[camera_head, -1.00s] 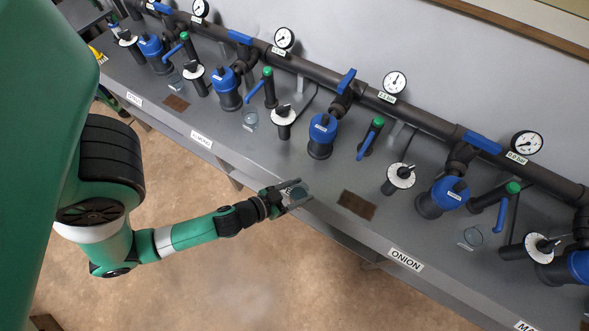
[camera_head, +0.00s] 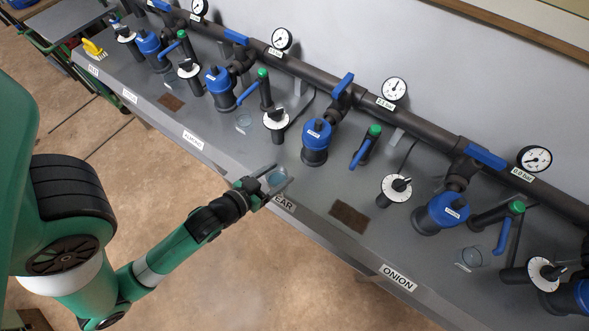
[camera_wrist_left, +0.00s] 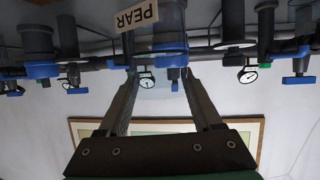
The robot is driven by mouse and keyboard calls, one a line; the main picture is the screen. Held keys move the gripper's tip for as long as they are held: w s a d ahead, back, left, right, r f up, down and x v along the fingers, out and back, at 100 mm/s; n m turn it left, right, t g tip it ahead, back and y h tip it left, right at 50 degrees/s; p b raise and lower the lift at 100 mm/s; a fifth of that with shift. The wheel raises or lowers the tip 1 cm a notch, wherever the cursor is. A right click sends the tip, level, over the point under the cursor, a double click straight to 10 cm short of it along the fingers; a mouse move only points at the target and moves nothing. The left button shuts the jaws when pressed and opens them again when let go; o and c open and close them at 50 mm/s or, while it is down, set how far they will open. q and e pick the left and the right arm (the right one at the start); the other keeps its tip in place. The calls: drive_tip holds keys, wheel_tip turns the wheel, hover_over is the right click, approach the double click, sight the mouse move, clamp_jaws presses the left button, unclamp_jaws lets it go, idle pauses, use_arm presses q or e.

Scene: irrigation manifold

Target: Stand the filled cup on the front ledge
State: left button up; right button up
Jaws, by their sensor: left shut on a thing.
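My left gripper (camera_head: 279,179) is shut on a small clear cup (camera_head: 276,177) with bluish water in it. It holds the cup at the front edge of the grey bench, beside the PEAR label (camera_head: 285,203). I cannot tell whether the cup touches the bench. In the left wrist view the cup (camera_wrist_left: 160,80) shows faintly between the two fingers, below the PEAR label (camera_wrist_left: 137,15). The front ledge (camera_head: 325,228) is the grey strip along the bench's near side. My right gripper is not in view.
A brown mat (camera_head: 350,216) lies right of the gripper. Blue filters (camera_head: 317,140), green-capped valves (camera_head: 365,147) and white dials (camera_head: 396,187) line the pipe behind. The ledge towards the ONION label (camera_head: 398,277) is clear.

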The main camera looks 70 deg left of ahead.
use_arm(q)
drive_tip(key=w+a+f+b, duration=0.1)
drive_tip(key=w+f, duration=0.1)
drive_tip(key=f, duration=0.1)
drive_tip(key=w+a+f+b, duration=0.2)
drive_tip(key=f, duration=0.1)
drive_tip(key=w+a+f+b, duration=0.1)
drive_tip(key=w+f+b, duration=0.1)
drive_tip(key=w+f, duration=0.1)
drive_tip(key=shift+a+f, duration=0.4)
drive_tip(key=shift+f, duration=0.45)
drive_tip(key=shift+s+r, duration=0.1)
drive_tip(key=shift+f, duration=0.2)
drive_tip(key=o, duration=1.3)
drive_tip(key=shift+r, duration=0.1)
drive_tip(key=shift+o, duration=0.2)
